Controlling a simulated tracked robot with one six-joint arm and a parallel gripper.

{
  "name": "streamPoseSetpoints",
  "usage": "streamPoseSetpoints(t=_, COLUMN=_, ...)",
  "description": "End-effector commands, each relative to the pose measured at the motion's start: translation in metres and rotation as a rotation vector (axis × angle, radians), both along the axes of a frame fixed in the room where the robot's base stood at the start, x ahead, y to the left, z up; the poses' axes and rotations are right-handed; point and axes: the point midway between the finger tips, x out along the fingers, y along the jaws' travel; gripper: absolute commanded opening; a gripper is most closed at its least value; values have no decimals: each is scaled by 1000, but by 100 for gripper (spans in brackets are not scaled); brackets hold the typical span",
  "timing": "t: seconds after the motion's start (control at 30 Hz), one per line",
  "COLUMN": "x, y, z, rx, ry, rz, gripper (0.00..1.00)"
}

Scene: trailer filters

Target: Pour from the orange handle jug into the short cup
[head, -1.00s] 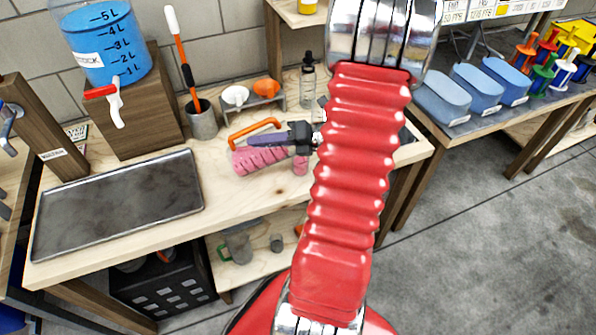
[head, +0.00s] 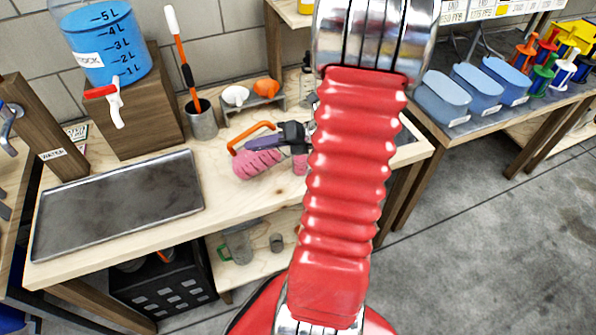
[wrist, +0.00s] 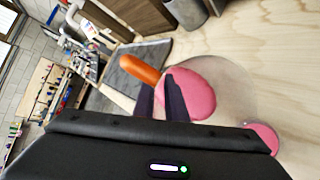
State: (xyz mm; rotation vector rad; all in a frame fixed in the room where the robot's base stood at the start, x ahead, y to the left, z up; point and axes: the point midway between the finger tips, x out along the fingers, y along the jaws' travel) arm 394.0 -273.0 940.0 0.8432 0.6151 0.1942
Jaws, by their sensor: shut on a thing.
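The clear jug with an orange handle (head: 252,135) holds pink liquid (head: 257,164) and is over the wooden bench in the head view. My gripper (head: 262,142) is shut on the orange handle. In the wrist view, the dark fingers (wrist: 160,100) are at the handle (wrist: 139,69), and the pink liquid (wrist: 192,94) shows beside them. A small pink-filled vessel, seemingly the short cup (head: 299,164), stands just right of the jug, partly hidden by my arm. Its pink content (wrist: 263,137) shows in the wrist view. I see no falling stream.
A grey tray (head: 120,205) lies on the left of the bench. A metal pot (head: 202,122) with a tall brush and a rack with white and orange scoops (head: 253,103) stand behind. A blue dispenser (head: 103,45) is at back left.

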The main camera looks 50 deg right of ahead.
Motion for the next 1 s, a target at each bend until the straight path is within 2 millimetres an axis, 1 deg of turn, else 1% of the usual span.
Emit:
streamPoseSetpoints(t=0.23, x=3, y=3, z=3, rx=-109, ry=90, rz=-1, gripper=0)
streamPoseSetpoints(t=0.77, x=3, y=2, z=2, rx=-109, ry=93, rz=-3, gripper=0)
streamPoseSetpoints(t=1.0, x=4, y=3, z=4, rx=-134, ry=112, rz=-3, gripper=0)
